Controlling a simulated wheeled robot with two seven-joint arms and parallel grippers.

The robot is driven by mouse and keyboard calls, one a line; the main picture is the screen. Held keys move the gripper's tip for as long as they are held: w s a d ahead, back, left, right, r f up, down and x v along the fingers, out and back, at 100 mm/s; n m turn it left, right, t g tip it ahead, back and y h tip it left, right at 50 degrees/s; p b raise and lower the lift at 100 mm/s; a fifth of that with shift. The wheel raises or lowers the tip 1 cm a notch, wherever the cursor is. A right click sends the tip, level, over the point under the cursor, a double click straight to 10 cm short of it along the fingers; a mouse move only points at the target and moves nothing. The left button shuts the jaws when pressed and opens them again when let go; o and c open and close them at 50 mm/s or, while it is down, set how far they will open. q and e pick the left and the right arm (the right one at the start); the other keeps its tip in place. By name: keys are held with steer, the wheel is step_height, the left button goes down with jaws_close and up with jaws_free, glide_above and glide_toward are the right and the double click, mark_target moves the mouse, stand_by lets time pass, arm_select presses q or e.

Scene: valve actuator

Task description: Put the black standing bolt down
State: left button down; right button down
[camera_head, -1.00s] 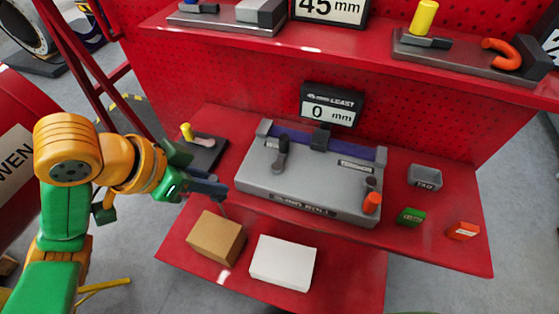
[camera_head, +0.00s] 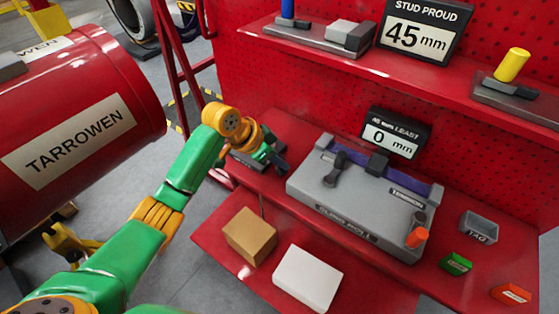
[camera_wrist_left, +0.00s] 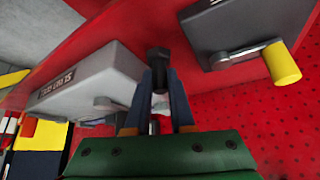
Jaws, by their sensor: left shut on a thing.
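My left gripper (camera_wrist_left: 160,95) is shut on the black bolt (camera_wrist_left: 158,57). The bolt's dark hex head shows between the fingertips in the left wrist view; its lower part is partly hidden by the fingers. In the head view the left gripper (camera_head: 277,160) is at the left end of the red bench, beside the left end of the grey bolting machine (camera_head: 340,205). The bolt cannot be made out there. In the left wrist view the gripper lies between the machine and a dark plate with a yellow-handled lever (camera_wrist_left: 283,62). My right gripper is not in view.
A black display reading 0 mm (camera_head: 396,133) stands behind the machine. A grey tray (camera_head: 479,227), a green box (camera_head: 456,263) and an orange box (camera_head: 511,293) are at the right. A brown box (camera_head: 250,236) and a white box (camera_head: 307,278) sit on the lower shelf.

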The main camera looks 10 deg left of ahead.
arm_select(q)
steer(key=shift+w+f, duration=0.1)
steer(key=shift+f, duration=0.75)
steer(key=c, duration=0.8)
jaws_free()
steer(key=shift+o, duration=0.2)
steer(key=shift+r, duration=0.15)
steer(key=v, duration=1.2)
steer(key=shift+b, duration=0.35)
